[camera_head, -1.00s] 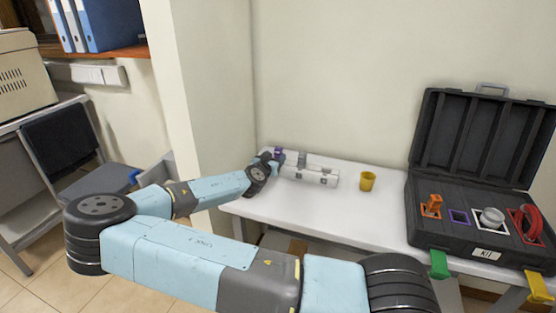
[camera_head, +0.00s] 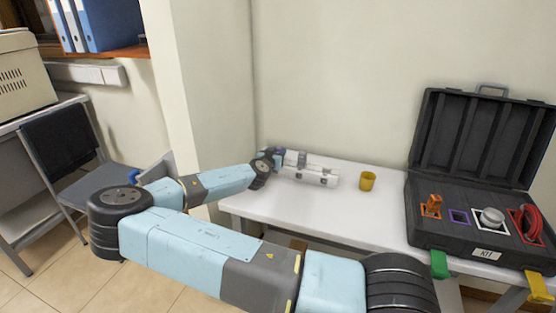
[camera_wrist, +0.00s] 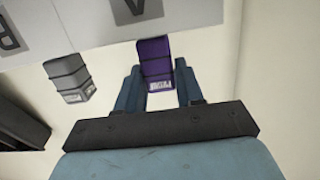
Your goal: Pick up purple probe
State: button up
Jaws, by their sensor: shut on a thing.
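The purple probe (camera_wrist: 155,58) is between the two blue fingers of my gripper (camera_wrist: 157,84) in the wrist view, and the fingers are shut on it. Its upper end in that view is next to a white block (camera_wrist: 200,17) with a dark "A" square. I cannot tell whether the probe still touches the block. In the head view my gripper (camera_head: 275,156) is at the left end of the white block (camera_head: 310,176) on the table, and the probe is mostly hidden there.
A grey probe (camera_wrist: 70,77) stands at the block near a "B" mark. A yellow cup (camera_head: 367,181) is right of the block on the white table (camera_head: 300,213). An open black case (camera_head: 462,240) with coloured slots stands at the right. The table's front middle is clear.

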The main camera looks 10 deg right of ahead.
jog(key=c, duration=0.4)
jog(key=shift+r, duration=0.1)
notch_tip(320, 180, up, 10)
jog(key=shift+f, duration=0.1)
dwell(0.4)
